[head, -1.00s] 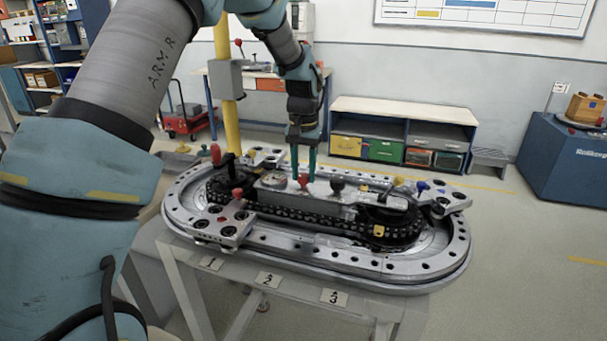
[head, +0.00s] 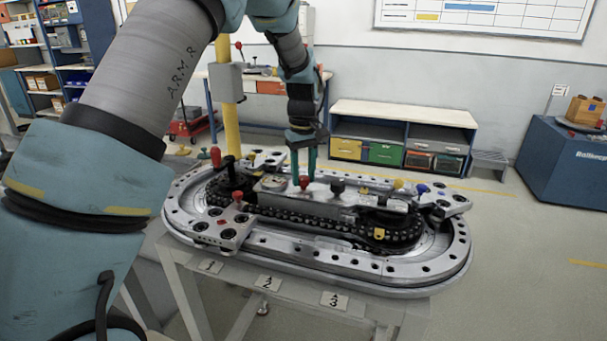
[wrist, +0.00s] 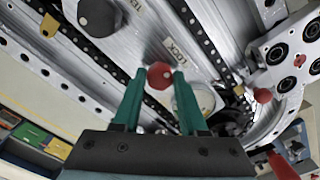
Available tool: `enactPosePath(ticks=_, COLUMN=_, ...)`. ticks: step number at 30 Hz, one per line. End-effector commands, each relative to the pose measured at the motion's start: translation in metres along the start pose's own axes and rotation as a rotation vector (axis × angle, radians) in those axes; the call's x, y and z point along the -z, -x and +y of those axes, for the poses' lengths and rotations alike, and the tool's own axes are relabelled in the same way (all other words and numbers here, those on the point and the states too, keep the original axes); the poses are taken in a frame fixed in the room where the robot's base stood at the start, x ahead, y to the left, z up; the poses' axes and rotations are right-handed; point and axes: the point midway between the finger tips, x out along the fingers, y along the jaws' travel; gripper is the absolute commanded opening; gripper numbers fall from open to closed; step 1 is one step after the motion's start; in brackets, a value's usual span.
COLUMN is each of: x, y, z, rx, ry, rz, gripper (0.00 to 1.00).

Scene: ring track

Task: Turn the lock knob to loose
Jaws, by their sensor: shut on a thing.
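The red faceted knob (wrist: 160,75) sits on the silver centre housing (wrist: 125,40) of the ring track. My gripper (wrist: 158,82) points down at it, with one teal finger on each side, shut on it. In the head view, my gripper (head: 304,178) stands over the middle of the housing, and the red knob (head: 304,183) shows between the fingertips. The knob's pointer or mark cannot be made out.
A black knob (wrist: 98,17) stands near the red one. A red-handled lever (head: 215,157) and a red-topped knob (head: 237,197) stand left; yellow (head: 398,184) and blue (head: 422,188) knobs stand right. A yellow post (head: 229,110) rises behind the track.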

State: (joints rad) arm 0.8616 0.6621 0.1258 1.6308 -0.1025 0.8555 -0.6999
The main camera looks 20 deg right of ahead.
Motion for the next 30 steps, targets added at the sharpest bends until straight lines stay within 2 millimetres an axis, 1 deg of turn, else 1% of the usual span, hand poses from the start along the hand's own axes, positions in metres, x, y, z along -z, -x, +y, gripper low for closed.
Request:
enactPosePath(ticks=7, x=0.0004, y=0.0006, z=0.0003, rx=-0.001, ry=0.043, rz=0.001, gripper=0.00)
enactPosePath(ticks=19, x=0.0005, y=0.0005, z=0.0003, rx=-0.001, ry=0.047, rz=0.001, gripper=0.00)
enactPosePath(ticks=20, x=0.0005, y=0.0005, z=0.0003, rx=-0.001, ry=0.047, rz=0.001, gripper=0.45)
enactPosePath(ticks=27, x=0.0003, y=0.0003, z=0.0001, rx=-0.001, ry=0.046, rz=0.001, gripper=0.72)
enactPosePath(ticks=30, x=0.0002, y=0.0002, z=0.0001, rx=0.000, ry=0.046, rz=0.001, gripper=0.72)
